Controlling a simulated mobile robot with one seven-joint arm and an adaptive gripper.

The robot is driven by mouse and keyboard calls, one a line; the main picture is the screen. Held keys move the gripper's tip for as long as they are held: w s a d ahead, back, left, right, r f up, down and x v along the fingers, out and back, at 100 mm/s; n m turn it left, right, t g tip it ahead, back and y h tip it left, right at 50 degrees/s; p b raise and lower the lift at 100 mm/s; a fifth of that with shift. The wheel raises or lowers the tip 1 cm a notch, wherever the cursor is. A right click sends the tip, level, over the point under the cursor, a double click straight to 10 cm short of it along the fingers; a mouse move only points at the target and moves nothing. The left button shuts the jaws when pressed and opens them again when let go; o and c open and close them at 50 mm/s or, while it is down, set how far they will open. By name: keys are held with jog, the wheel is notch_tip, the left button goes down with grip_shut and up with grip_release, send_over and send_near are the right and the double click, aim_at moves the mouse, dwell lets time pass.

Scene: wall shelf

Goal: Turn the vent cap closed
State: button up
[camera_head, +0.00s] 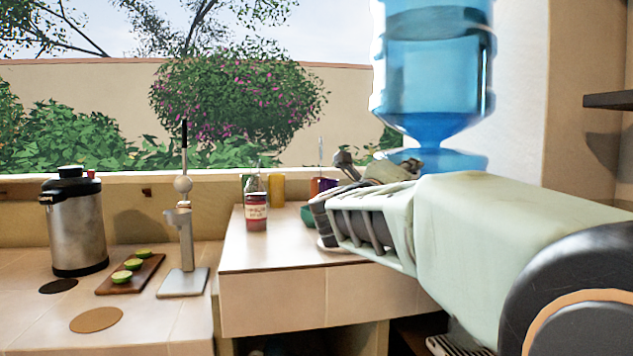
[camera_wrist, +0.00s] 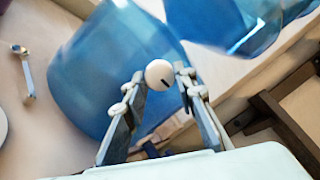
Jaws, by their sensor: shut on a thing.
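The vent cap, a round white knob with a dark slot (camera_wrist: 159,74), sits between my gripper's fingertips (camera_wrist: 160,80) in the wrist view, against the blue body of the water dispenser (camera_wrist: 90,75). My gripper is shut on the cap, one finger on each side. In the head view the dispenser shows a large clear-blue bottle (camera_head: 432,65) on a blue lower part (camera_head: 450,160). There my arm hides the cap and much of the dispenser's base, and the fingertips cannot be made out clearly.
A red-lidded jar (camera_head: 256,213) stands on the raised counter (camera_head: 285,250). To the left are a steel flask (camera_head: 77,235), a board (camera_head: 150,275) with lime halves and a metal press (camera_head: 186,255). A dark shelf (camera_head: 610,100) juts out at right.

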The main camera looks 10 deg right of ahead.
dwell(0.4)
jog(key=o, duration=1.2)
jog(key=shift+c, duration=0.2)
notch_tip(320, 180, up, 10)
jog(key=shift+r, duration=0.1)
